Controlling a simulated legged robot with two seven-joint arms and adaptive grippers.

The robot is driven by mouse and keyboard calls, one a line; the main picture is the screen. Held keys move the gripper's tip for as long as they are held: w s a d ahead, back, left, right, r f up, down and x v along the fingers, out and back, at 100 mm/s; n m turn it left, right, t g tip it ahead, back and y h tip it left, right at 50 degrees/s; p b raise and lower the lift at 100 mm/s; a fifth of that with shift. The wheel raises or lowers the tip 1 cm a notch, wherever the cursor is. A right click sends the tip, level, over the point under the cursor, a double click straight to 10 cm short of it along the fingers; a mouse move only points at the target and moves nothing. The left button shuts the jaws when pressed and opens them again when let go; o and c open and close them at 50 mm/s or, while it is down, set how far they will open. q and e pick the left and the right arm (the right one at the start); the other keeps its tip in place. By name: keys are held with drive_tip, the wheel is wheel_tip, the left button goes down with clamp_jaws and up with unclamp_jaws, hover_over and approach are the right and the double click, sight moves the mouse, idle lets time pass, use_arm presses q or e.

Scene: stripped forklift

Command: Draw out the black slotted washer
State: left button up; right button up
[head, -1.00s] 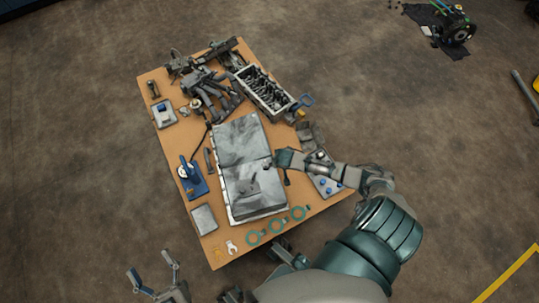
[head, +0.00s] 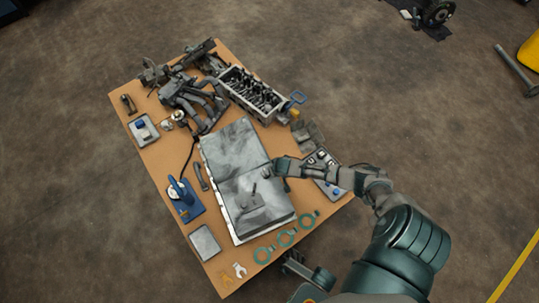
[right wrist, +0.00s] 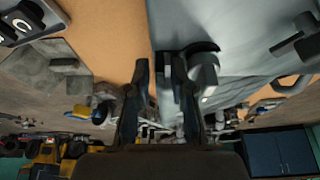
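My right gripper (head: 271,170) is over the right edge of a large grey flat-topped block (head: 240,147) on the workbench. In the right wrist view its two fingers (right wrist: 160,68) stand apart, with no object clearly held between them. A dark curved piece (right wrist: 203,47) lies close beside the right-hand finger, above a pale rounded part; I cannot tell whether it is the black slotted washer. Small dark pieces (head: 256,188) lie on the block in the head view, too small to identify.
Green rings (head: 287,238) and a white slotted piece (head: 239,270) lie along the bench's near edge. A tray of small parts (head: 325,172) is right of the block. An open engine head (head: 252,95) and dark metal parts crowd the far end.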

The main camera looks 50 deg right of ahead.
drive_tip(key=shift+w+f, duration=0.1)
clamp_jaws()
drive_tip(key=shift+c, duration=2)
unclamp_jaws()
drive_tip(key=shift+d, duration=0.1)
clamp_jaws()
drive_tip(key=shift+s+d, duration=0.55)
drive_tip(key=shift+d, duration=0.3)
drive_tip(key=shift+d+p, duration=0.15)
drive_tip(key=shift+p, duration=0.15)
drive_tip(key=shift+s+d, duration=0.35)
drive_tip(key=shift+d, duration=0.1)
drive_tip(key=shift+s+d, duration=0.1)
drive_tip(key=shift+d, duration=0.15)
drive_tip(key=shift+s+d+p, duration=0.25)
drive_tip(key=shift+d+p, duration=0.05)
drive_tip(key=shift+d, duration=0.1)
